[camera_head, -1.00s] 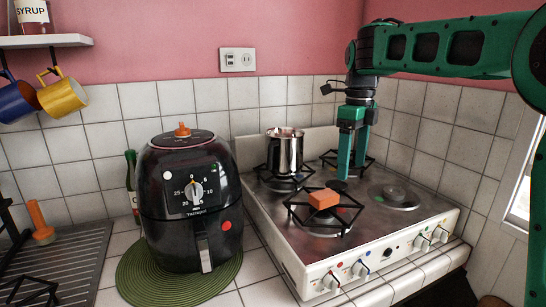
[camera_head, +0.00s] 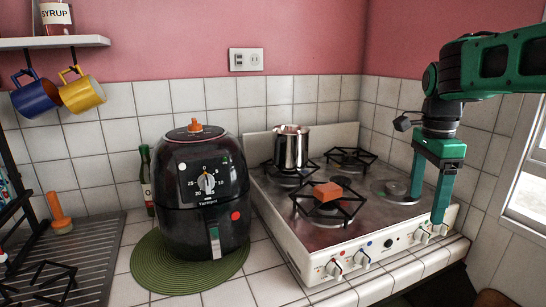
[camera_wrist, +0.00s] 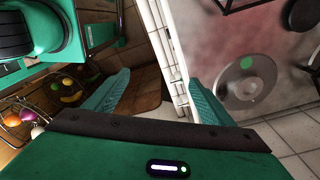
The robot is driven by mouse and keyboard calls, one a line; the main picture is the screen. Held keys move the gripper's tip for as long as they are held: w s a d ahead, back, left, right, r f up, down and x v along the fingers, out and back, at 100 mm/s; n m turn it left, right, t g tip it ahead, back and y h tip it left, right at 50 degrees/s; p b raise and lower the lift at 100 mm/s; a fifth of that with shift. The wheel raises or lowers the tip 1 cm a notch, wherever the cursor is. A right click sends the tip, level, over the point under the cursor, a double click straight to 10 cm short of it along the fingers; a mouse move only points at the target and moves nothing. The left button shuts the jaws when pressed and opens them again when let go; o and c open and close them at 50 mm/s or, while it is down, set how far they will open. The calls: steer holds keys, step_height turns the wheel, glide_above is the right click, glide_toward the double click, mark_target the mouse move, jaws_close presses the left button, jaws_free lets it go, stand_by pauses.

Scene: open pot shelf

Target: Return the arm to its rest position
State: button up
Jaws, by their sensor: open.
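My gripper (camera_head: 429,205) is open and empty. In the head view it hangs with its fingers pointing down, at the right front of the white stove (camera_head: 288,232), over or close to the knobs there. My green arm comes in from the upper right. In the wrist view the two green fingers of my gripper (camera_wrist: 152,95) are spread wide with nothing between them. The stove's front edge and a burner plate (camera_wrist: 247,77) show beyond them. Whether a fingertip touches the stove cannot be told.
A steel pot (camera_head: 291,147) stands on the back left burner. An orange block (camera_head: 327,191) lies on the front left grate. A black air fryer (camera_head: 203,190) sits on a green mat (camera_head: 157,272) left of the stove. A window (camera_head: 527,190) is at the right.

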steer(key=s+d+f+n, duration=0.2)
steer(key=s+f+n, duration=0.2)
steer(key=s, duration=0.4)
steer(key=s+d+f+n, duration=0.2)
steer(key=s+f+n, duration=0.2)
steer(key=s, duration=0.4)
steer(key=s+d+f+n, duration=0.2)
steer(key=s+f+n, duration=0.2)
steer(key=s, duration=0.5)
steer(key=shift+d+f+n+y, duration=0.3)
steer(key=shift+f+y, duration=0.1)
steer(key=shift+f, duration=0.4)
steer(key=shift+w+f, duration=0.2)
steer(key=shift+w, duration=0.35)
